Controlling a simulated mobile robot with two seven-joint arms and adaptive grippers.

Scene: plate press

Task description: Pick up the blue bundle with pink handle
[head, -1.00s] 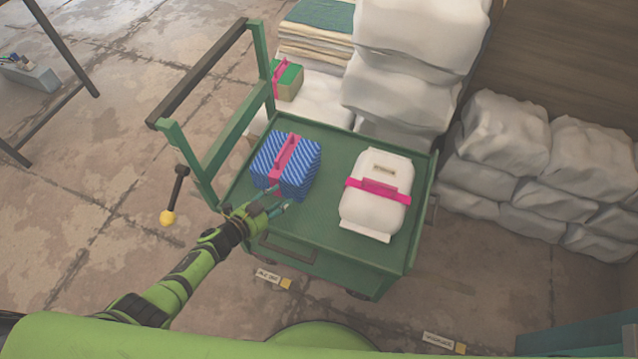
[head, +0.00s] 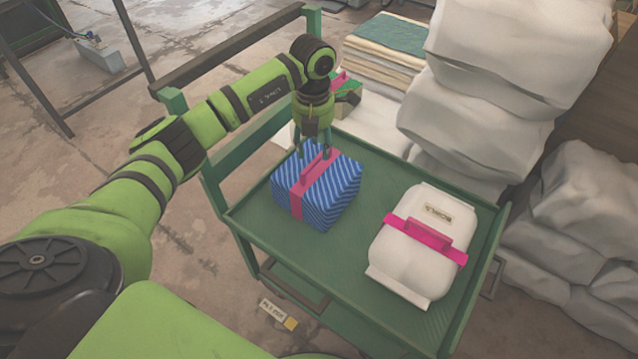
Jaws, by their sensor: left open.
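The blue striped bundle (head: 338,202) with a pink strap and pink handle (head: 314,170) sits on the left part of the green cart's tray (head: 285,250). My left gripper (head: 314,154) points down just above the bundle, at the far end of the pink handle. Its fingers are open and nothing is held between them. I cannot tell whether a fingertip touches the handle. My right gripper is not in view.
A white package (head: 415,275) with a pink strap lies on the cart's right side. A green-topped bundle (head: 347,95) sits behind my gripper. White sacks (head: 515,80) are stacked behind the cart. The cart's dark push bar (head: 230,50) stands at the left.

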